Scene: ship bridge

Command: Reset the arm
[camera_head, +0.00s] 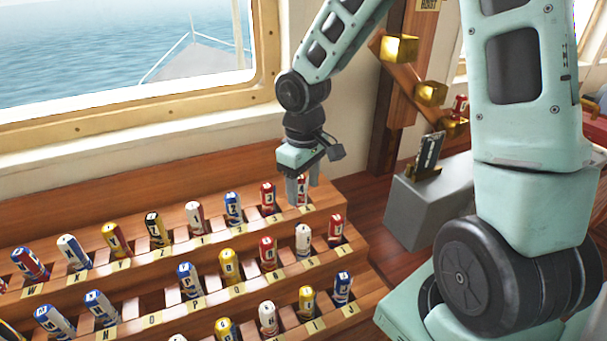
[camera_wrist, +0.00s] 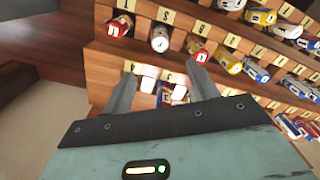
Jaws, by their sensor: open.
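My gripper (camera_head: 303,188) is at the right end of the top tier of a wooden rack, pointing down. Its fingers stand apart around the upper part of a red and white rolled flag (camera_head: 302,183), which sits in its slot. In the wrist view my gripper (camera_wrist: 163,88) shows two grey fingers spread apart, with white and red roll ends between and below them. I cannot tell whether a finger touches the roll. My arm reaches over the rack from the upper right, bent at the elbow.
The stepped wooden rack (camera_head: 215,296) holds several rolled flags in lettered slots; a red one (camera_head: 267,196) stands just left of my gripper. A grey box (camera_head: 432,205) and brass fittings (camera_head: 400,48) are to the right. A window ledge (camera_head: 130,117) runs behind. Open air lies above the rack.

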